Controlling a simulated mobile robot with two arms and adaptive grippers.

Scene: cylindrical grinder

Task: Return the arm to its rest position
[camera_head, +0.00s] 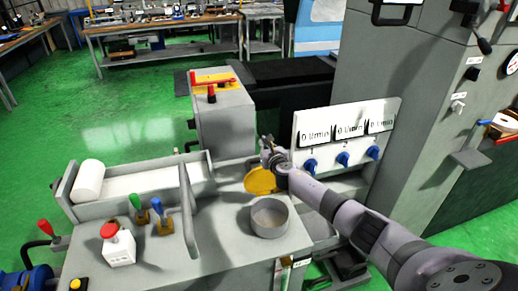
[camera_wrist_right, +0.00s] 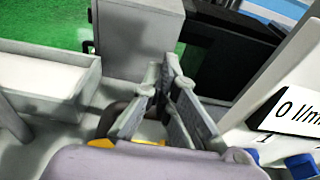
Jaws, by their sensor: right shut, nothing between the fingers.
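My right arm reaches in from the lower right of the head view. Its gripper (camera_head: 268,146) is over the grey machine top, above a yellow round part (camera_head: 260,180) and left of the white flow panel (camera_head: 345,132). In the right wrist view the fingers of the right gripper (camera_wrist_right: 165,75) are shut and empty. My left gripper is not in either view.
Blue knobs (camera_head: 343,158) sit close beside the arm. Levers (camera_head: 161,215) and a red button box (camera_head: 118,244) stand at the left. A tall grey cabinet (camera_head: 400,100) rises at the right.

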